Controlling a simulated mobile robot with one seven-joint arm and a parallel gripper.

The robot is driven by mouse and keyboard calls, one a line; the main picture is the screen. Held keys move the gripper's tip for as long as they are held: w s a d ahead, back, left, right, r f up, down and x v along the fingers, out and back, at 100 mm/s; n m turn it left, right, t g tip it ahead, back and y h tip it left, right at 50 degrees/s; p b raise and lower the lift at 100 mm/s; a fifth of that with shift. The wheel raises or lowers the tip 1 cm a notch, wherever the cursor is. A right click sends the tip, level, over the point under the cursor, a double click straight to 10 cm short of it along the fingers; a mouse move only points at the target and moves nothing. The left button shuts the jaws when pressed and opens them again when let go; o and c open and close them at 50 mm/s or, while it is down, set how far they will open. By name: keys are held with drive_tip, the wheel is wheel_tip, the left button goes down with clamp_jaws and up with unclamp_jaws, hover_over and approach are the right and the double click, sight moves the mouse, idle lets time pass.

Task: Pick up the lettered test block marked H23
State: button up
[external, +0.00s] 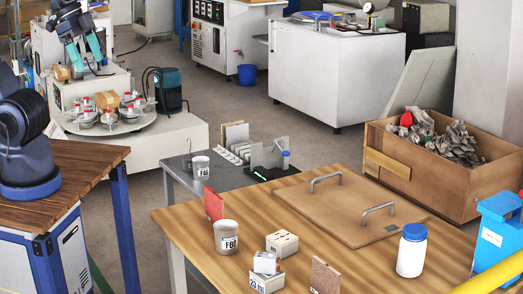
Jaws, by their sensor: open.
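Three pale blocks stand near the front of the wooden table. The lower front block (267,282) has a white label on which I can read "23"; I cannot make out a letter for certain. A smaller whitish block (266,262) with dark marks sits on top of it. Another pale block (283,243) with small dark spots and a label stands just behind; its label is too small to read. My gripper (84,51), with teal fingers, is open and empty at the upper left, far from the blocks.
A grey cup (227,238) and red plate (214,204) stand left of the blocks. A brown slab (325,277) and white blue-lidded jar (411,251) are to the right. A handled board (350,207) lies behind. A crate of rubble (440,185) stands beyond.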

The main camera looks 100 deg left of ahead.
drive_tip(key=w+d+f+n+h, duration=0.15)
drive_tip(key=w+n, duration=0.55)
drive_tip(key=w, duration=0.7)
drive_tip(key=n+h, duration=0.1)
drive_tip(key=n, duration=2.1)
hover_over(282, 237)
drive_tip(key=s+a, duration=0.2)
wheel_tip(282, 237, down, 37)
drive_tip(key=shift+g, duration=0.5)
drive_tip(key=x, duration=0.5)
drive_tip(key=shift+s+f, duration=0.15)
drive_tip(key=shift+f, duration=0.05)
drive_tip(key=f, duration=0.4)
drive_tip(key=shift+d, duration=0.2)
drive_tip(key=shift+w+d+f, duration=0.2)
drive_tip(key=shift+w+f, duration=0.25)
drive_tip(key=shift+f, duration=0.05)
drive_tip(key=shift+c, duration=0.2)
